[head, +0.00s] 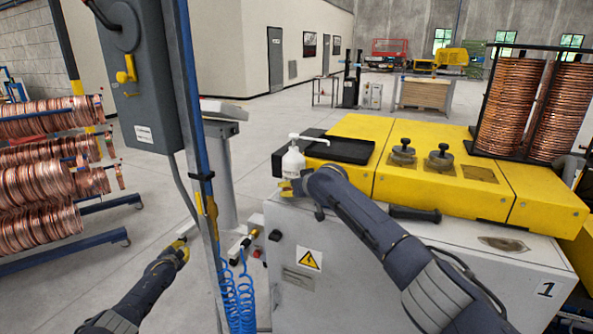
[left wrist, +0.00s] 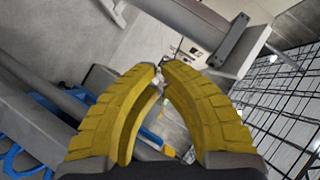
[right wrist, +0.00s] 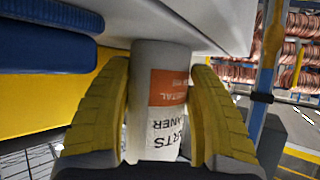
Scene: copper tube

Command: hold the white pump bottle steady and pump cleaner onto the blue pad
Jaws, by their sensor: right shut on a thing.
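The white pump bottle (head: 294,160) stands upright at the near left corner of the machine's top in the head view. Its pump head points right. My right gripper (head: 288,187) is shut around its lower body. In the right wrist view the bottle (right wrist: 158,105) shows upside down between both yellow fingers, with an orange and white label. A blue shape (right wrist: 45,50) lies beside it there; I cannot tell if it is the blue pad. The pad is not clear in the head view. My left gripper (head: 182,247) is low at the left, away from the bottle. Its fingertips (left wrist: 160,67) nearly meet, with nothing between them.
A blue post (head: 190,120) with a grey control box (head: 140,80) stands between my left gripper and the bottle. Copper coils (head: 50,180) hang at the left.

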